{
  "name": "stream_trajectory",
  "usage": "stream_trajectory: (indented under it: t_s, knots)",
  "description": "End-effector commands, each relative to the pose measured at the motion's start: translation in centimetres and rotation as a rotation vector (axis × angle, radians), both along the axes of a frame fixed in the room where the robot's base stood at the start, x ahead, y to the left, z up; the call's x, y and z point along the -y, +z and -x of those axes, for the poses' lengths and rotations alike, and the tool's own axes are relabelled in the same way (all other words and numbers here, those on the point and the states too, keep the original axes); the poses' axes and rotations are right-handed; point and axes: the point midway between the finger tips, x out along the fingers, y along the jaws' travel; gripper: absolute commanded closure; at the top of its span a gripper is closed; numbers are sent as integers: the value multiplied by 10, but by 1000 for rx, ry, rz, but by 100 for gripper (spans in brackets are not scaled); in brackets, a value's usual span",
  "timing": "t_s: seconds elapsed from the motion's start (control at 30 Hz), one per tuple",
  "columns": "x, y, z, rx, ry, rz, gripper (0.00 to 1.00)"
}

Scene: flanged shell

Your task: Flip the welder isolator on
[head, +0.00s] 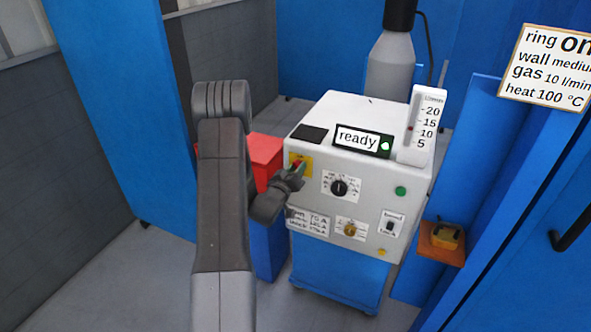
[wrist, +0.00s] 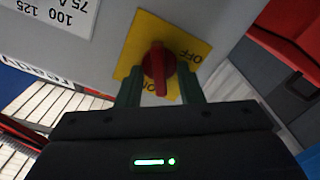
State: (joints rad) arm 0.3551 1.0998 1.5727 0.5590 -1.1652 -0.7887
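The welder isolator is a red rotary knob (wrist: 158,68) on a yellow plate (wrist: 133,45) on the welder's grey face. In the wrist view, OFF reads at the plate's upper right and a partly hidden ON below the knob. My gripper (wrist: 160,88) has one finger on each side of the knob's bar, with narrow gaps, so it looks open around it. In the head view my gripper (head: 296,176) is at the yellow plate (head: 307,158) on the upper left of the welder (head: 370,175) front and hides most of the knob.
A "ready" display (head: 358,139) with a lit green lamp and a flow gauge (head: 422,125) stand on the welder. Its front carries a black dial (head: 339,188), a lower yellow knob (head: 350,229) and a rocker switch (head: 390,227). A red box (head: 264,155) is beside it; a settings sign (head: 550,67) hangs right.

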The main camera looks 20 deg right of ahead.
Motion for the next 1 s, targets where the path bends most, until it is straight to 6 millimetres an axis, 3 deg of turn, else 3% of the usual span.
stream_trajectory:
  t_s: [0.1,0.3,0.67,1.0]
  knots:
    - [0,0,0,0,0,0,66]
    - [0,0,0,0,0,0,100]
    - [0,-3,0,24,1,-19,100]
    - [0,-7,1,153,1,-127,100]
